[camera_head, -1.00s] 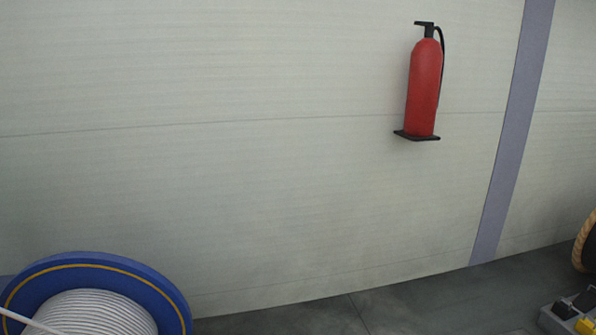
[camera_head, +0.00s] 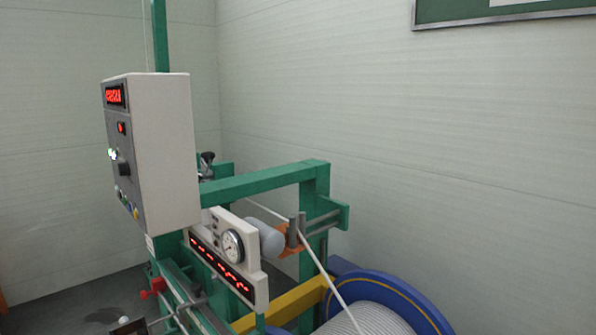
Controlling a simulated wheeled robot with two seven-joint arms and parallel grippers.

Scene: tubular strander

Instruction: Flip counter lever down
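A counter unit (camera_head: 225,258) with a round dial gauge (camera_head: 233,246) and a red digit display (camera_head: 220,268) is mounted on a green machine frame (camera_head: 262,182) in the head view. A small black lever-like part (camera_head: 207,158) stands behind the control box. A red knob or handle (camera_head: 153,288) sits low, left of the counter unit. I cannot tell which of these parts is the counter lever. Neither of my grippers is in view.
A grey control box (camera_head: 165,150) with a red display hangs at the left. A blue reel (camera_head: 400,296) wound with white cable stands at the lower right. Cable (camera_head: 325,272) runs from it to the frame. A green board (camera_head: 500,10) hangs at the upper right.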

